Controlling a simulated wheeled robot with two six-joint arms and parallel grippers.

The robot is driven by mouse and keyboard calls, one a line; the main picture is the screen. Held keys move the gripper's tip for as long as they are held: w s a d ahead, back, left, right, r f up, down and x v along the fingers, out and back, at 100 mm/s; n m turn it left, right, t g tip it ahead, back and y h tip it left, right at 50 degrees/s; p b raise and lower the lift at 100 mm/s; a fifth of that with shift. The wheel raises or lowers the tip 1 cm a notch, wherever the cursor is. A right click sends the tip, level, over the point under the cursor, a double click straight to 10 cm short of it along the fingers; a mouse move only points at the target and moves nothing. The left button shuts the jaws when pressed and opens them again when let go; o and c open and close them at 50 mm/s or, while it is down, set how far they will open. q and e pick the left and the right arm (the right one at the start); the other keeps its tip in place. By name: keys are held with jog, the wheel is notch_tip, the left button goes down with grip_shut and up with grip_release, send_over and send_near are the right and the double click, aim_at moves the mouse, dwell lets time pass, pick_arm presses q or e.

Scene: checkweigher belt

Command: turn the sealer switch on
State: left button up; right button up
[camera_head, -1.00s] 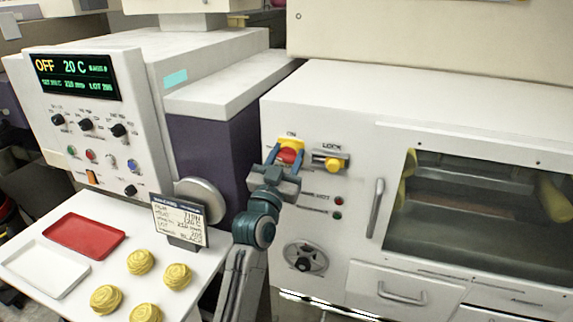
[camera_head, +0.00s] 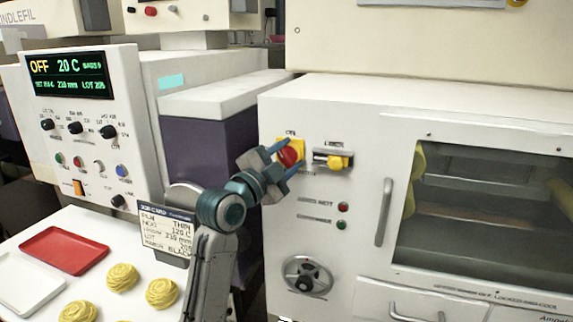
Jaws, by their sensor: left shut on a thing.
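The sealer switch (camera_head: 289,153) is a red round knob on a yellow plate, under an "ON" label on the white machine's front. My left gripper (camera_head: 288,154) reaches it from the lower left, with its two blue fingers on either side of the knob, shut on it. The fingers hide part of the knob and plate. The display (camera_head: 68,75) on the left panel reads OFF and 20 C. My right gripper is not in view.
A yellow-handled LOCK latch (camera_head: 338,161) sits just right of the switch. Below are two indicator lamps (camera_head: 342,208) and a handwheel (camera_head: 307,275). A sign card (camera_head: 166,232) stands behind my left arm. A red tray (camera_head: 64,250) and yellow nests lie on the left table.

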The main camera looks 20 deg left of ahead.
pick_arm(q)
jog(key=m+g, duration=0.1)
jog(key=m, duration=0.3)
jog(key=shift+f+g, duration=0.1)
jog(key=shift+g, duration=0.3)
jog(key=shift+m+g, duration=0.4)
jog(key=shift+m, duration=0.7)
jog(key=shift+f, duration=0.1)
jog(key=o, duration=1)
